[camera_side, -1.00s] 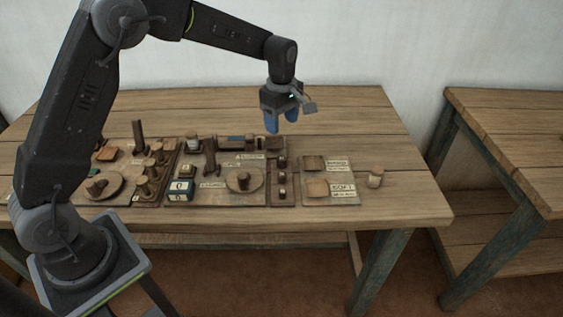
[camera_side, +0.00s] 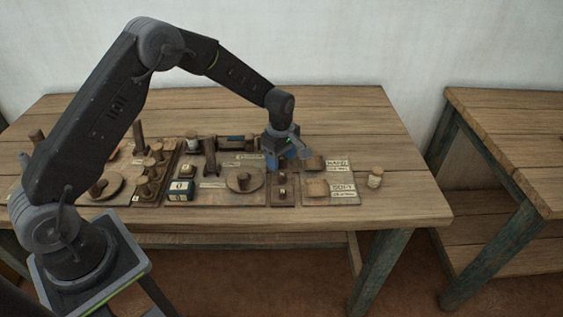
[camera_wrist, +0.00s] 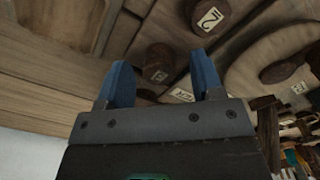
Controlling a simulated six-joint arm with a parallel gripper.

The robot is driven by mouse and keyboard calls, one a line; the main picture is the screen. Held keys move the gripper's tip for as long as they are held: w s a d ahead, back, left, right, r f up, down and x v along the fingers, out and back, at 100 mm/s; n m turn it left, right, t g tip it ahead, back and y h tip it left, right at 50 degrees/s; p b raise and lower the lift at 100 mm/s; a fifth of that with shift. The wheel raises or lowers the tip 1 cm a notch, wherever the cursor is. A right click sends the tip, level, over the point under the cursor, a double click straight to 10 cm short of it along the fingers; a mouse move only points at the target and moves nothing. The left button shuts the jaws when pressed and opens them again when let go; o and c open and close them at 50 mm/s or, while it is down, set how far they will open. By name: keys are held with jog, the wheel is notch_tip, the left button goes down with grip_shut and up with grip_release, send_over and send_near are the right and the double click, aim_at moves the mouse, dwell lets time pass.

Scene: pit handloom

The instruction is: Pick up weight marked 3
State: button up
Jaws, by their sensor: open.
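My gripper (camera_side: 283,159) is open, its blue fingers low over the far end of a narrow tray with a row of small dark round weights. In the wrist view a brown round weight (camera_wrist: 158,57) lies in the gap between my fingertips (camera_wrist: 160,68). It has a small label whose number I cannot read, and I cannot tell whether the fingers touch it. Another weight (camera_wrist: 208,14), labelled with what looks like a 2, is just beyond the right finger. In the side view two nearer weights (camera_side: 282,178) (camera_side: 282,192) show; the far one is hidden by my gripper.
Left of the row is a board with a round wooden disc (camera_side: 244,180) and an upright peg (camera_side: 209,158). A small jar (camera_side: 375,177) stands farther right. The table's right end is clear.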

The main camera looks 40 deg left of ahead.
jog(key=shift+c, duration=0.3)
jog(key=c, duration=1)
